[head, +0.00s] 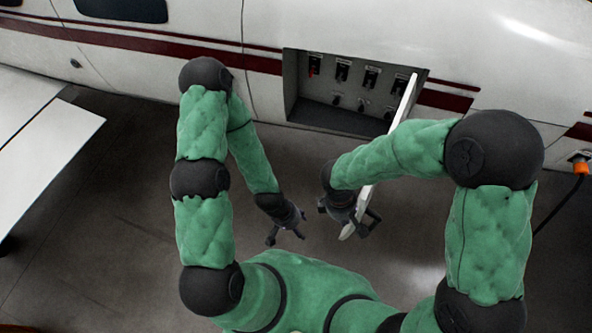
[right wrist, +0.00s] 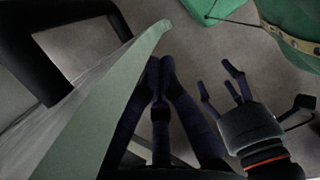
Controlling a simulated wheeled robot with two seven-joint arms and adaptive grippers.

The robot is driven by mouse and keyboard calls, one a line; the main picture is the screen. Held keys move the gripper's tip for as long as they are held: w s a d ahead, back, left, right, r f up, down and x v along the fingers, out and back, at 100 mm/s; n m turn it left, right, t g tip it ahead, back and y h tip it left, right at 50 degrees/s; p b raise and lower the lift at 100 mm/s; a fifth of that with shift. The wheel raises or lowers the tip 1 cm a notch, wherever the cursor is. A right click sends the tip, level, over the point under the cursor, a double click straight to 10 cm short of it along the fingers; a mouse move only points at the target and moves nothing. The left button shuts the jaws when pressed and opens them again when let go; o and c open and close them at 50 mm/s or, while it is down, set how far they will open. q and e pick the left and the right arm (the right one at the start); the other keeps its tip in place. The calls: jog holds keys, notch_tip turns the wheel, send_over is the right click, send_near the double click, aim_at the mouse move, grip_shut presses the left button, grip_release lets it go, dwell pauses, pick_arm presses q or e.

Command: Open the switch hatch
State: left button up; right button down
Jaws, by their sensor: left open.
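The switch hatch (head: 407,97) is a white panel swung out from the aircraft's side, its free end reaching down toward the floor. Behind it is an open recess (head: 318,112) with a row of switches (head: 342,72), one with a red part. My right gripper (head: 350,213) is at the panel's lower end, its spread fingers on either side of it; I cannot tell whether they touch. The panel's edge (right wrist: 110,95) shows large in the right wrist view. My left gripper (head: 287,237) is open and empty, left of the panel. It also shows in the right wrist view (right wrist: 228,88).
The white fuselage (head: 480,50) with a dark red stripe runs across the back. A wing (head: 45,145) stands out at the left. An orange connector with a cable (head: 581,168) is at the right edge. The grey floor between is clear.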

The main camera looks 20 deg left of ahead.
jog(key=shift+s+d+n+b, duration=0.1)
jog(key=shift+s+d+n, duration=0.1)
jog(key=shift+d, duration=0.4)
jog(key=shift+s+d+n+b, duration=0.15)
jog(key=shift+d+n, duration=0.05)
jog(key=shift+d, duration=0.35)
jog(key=shift+s+d+n+b, duration=0.1)
jog(key=shift+s+d+n, duration=0.1)
jog(key=shift+d, duration=0.4)
